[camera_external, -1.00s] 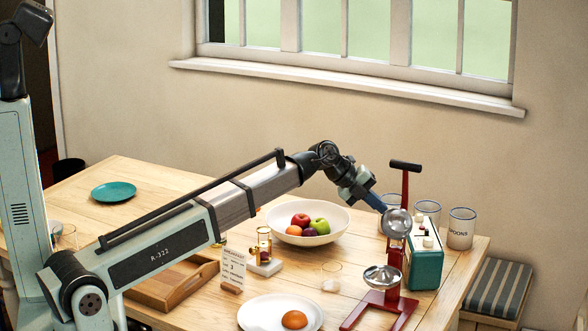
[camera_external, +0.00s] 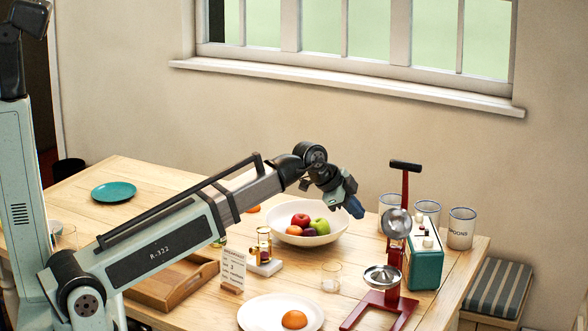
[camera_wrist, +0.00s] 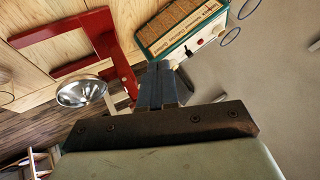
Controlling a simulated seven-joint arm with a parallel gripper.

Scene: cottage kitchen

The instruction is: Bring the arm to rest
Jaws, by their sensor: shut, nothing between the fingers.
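My gripper (camera_external: 357,209) is shut and empty. In the external view it hangs in the air in front of the fruit bowl's right side, pointing down and to the right. It is apart from the red juicer stand (camera_external: 404,240) to its right. In the wrist view the closed blue-grey fingers (camera_wrist: 158,88) point up the picture, with the red stand (camera_wrist: 122,60) and its metal cup (camera_wrist: 82,91) at left and the teal radio-like box (camera_wrist: 185,25) beyond.
A white fruit bowl (camera_external: 330,238), a glass (camera_external: 331,276), a white plate (camera_external: 262,318), a small hourglass-like item (camera_external: 264,248), a card (camera_external: 233,271), a wooden tray (camera_external: 180,287) and a teal plate (camera_external: 114,192) stand on the table. Glass jars (camera_external: 461,228) stand behind the teal box (camera_external: 424,262).

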